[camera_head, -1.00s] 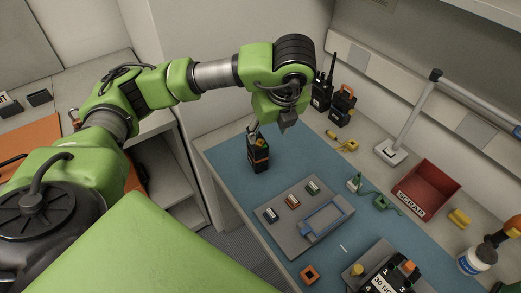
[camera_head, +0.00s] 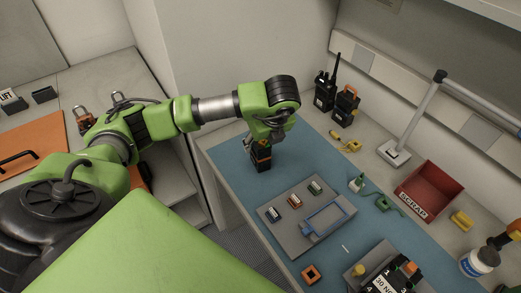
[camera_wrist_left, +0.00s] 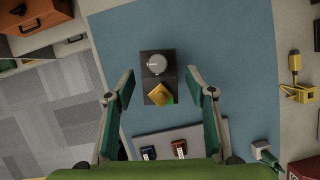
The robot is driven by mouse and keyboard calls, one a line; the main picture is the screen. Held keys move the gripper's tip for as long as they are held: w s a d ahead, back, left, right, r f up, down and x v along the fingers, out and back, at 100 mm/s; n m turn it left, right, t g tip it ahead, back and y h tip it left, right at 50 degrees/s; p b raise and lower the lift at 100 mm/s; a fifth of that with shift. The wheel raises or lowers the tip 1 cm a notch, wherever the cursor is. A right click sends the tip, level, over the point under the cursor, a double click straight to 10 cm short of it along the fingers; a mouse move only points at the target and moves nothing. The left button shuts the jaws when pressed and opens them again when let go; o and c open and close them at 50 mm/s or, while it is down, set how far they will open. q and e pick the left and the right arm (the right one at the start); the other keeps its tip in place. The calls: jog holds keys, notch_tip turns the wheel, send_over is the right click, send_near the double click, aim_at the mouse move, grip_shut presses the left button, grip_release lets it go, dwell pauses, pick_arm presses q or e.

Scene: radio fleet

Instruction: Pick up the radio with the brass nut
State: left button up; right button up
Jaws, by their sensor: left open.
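A dark radio with orange trim (camera_head: 262,158) stands on the blue mat (camera_head: 232,166) near its far left part. In the left wrist view the radio (camera_wrist_left: 146,88) is seen from above, with a round silver knob and a gold-coloured angular piece, which looks like a brass nut, on its top. My left gripper (camera_head: 262,140) is directly above the radio in the head view and partly hides its top. In the left wrist view the gripper (camera_wrist_left: 160,84) is open, with one finger on each side of the radio and visible gaps. My right gripper is not in view.
Two more dark radios (camera_head: 325,92) (camera_head: 345,106) stand on the back ledge. A grey tray (camera_head: 275,212) with small modules lies in front of the radio. A red scrap bin (camera_head: 430,190), a lamp post (camera_head: 420,115) and a yellow tool (camera_head: 349,145) are to the right.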

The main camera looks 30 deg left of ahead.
pick_arm(q)
jog(key=shift+x, duration=1.15)
grip_shut()
jog(key=shift+r, duration=0.1)
jog(key=shift+r, duration=0.1)
